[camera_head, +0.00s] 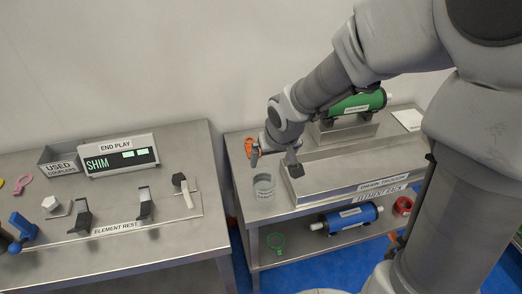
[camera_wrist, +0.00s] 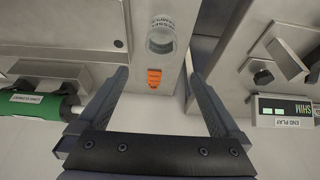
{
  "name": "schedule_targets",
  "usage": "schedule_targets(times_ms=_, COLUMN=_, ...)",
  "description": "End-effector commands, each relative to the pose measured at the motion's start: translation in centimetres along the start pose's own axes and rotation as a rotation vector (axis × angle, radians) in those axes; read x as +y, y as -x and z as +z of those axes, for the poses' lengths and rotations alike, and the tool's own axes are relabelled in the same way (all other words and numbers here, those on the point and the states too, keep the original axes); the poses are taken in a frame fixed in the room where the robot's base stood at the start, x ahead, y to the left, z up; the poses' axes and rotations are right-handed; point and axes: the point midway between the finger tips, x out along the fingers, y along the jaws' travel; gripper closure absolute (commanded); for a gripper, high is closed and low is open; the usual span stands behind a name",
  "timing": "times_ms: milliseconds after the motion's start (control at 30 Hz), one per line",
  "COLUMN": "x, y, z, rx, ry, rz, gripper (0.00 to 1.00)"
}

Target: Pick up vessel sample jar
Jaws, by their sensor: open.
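The vessel sample jar (camera_head: 264,186) is a clear, round jar with a printed label. It stands upright on the left end of the right steel table, beside the tray. In the wrist view the jar (camera_wrist: 161,37) is seen from above, beyond my fingertips and between their lines. My gripper (camera_head: 276,160) is open and empty, above and a little behind the jar in the head view. In the wrist view both fingers of my gripper (camera_wrist: 157,76) are spread wide apart. Nothing is between them at fingertip height that I can make out.
An orange object (camera_wrist: 154,78) lies close to the jar. The drain trough (camera_head: 350,170) stands right of the jar, with a green cylinder (camera_head: 358,104) behind it. A gap separates this table from the left table (camera_head: 170,245), which holds the END PLAY display (camera_head: 119,156).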

Motion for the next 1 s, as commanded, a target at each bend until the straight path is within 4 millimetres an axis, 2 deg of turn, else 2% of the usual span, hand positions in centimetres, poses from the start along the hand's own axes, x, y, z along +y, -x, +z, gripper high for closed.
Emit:
schedule_targets(times_ms=33, x=-0.1, y=-1.7, z=0.3, rx=-0.003, ry=0.002, rz=-0.002, gripper=0.0)
schedule_targets(times_ms=100, x=-0.1, y=-3.2, z=0.4, rx=-0.004, ry=0.002, rz=-0.002, gripper=0.0)
schedule_targets(times_ms=400, x=0.0, y=-9.1, z=0.3, rx=-0.004, ry=0.001, rz=0.0, gripper=0.0)
schedule_targets(times_ms=667, x=0.0, y=-11.0, z=0.2, rx=-0.002, ry=0.0, rz=0.001, gripper=0.0)
schedule_targets(times_ms=1000, x=-0.3, y=-15.5, z=0.3, rx=-0.002, ry=-0.001, rz=0.001, gripper=0.0)
